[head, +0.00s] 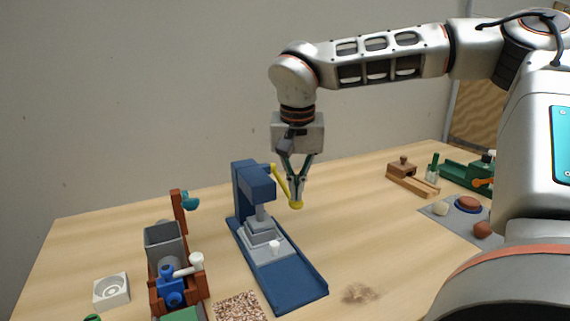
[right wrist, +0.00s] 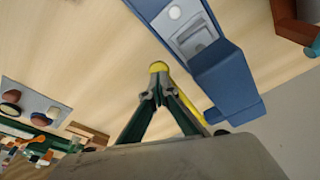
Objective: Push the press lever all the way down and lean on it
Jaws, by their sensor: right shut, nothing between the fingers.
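A blue press (head: 255,180) with a long blue base stands on the table in the middle of the head view. Its grey ram hangs over a grey block on the base. The yellow press lever (head: 283,184) slopes down from the right of the press head to a round yellow knob (head: 296,205). My right gripper (head: 296,201) points down with its fingers shut and empty, right at the knob. In the right wrist view the fingertips (right wrist: 155,98) are close to the knob (right wrist: 158,67); whether they touch cannot be told. My left gripper is not in view.
Left of the press stands a brown and blue device with a grey hopper (head: 165,240). A white block (head: 111,290) lies further left. A grey mat (head: 440,217) with round lumps and wooden and green tools lie at the right. The table right of the press is mostly clear.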

